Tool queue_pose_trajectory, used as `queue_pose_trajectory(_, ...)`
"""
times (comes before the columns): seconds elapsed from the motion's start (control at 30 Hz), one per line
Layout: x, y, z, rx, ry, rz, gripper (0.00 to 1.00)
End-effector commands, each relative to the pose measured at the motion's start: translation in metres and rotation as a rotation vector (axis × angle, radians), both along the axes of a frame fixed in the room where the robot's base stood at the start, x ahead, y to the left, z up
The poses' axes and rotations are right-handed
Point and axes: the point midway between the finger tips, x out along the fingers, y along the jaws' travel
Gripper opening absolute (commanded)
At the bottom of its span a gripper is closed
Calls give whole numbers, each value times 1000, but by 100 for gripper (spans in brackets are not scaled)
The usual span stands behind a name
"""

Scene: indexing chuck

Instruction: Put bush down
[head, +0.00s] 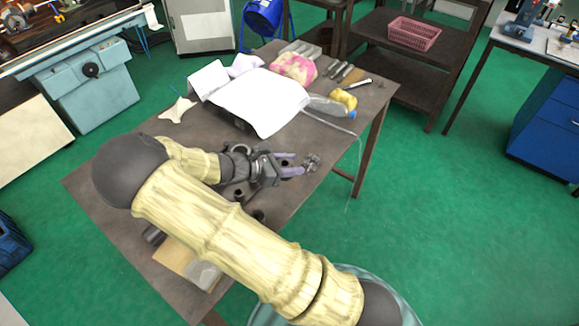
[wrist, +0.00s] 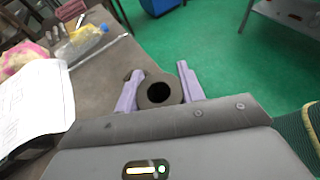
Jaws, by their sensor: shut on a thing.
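My gripper (head: 291,163) has its two purple fingers shut on a dark grey bush. In the wrist view the bush (wrist: 145,93) is a thick ring between the fingers (wrist: 158,72), its round hole facing the camera. In the head view the bush (head: 283,161) is small and mostly hidden by the fingers. The gripper is over the table near its right edge; I cannot tell how high the bush is. A small grey metal part (head: 312,163) shows just past the fingertips. Other dark round pieces (head: 258,215) stand on the table below my arm.
The brown table (head: 110,185) holds white paper (head: 262,100), a pink-and-yellow cloth (head: 293,68), a yellow item (head: 344,98), a clear bottle (head: 325,106) and several metal bars. A tan block (head: 174,257) lies at the near end. The right edge drops to green floor.

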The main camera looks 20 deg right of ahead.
Motion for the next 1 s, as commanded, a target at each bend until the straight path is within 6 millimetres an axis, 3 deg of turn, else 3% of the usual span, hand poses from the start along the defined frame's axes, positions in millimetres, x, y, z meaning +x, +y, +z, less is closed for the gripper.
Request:
queue_pose_trajectory(0.67,0,-1,0,0,0,6,3)
queue_pose_trajectory(1.0,-2,-5,-6,0,3,150,3)
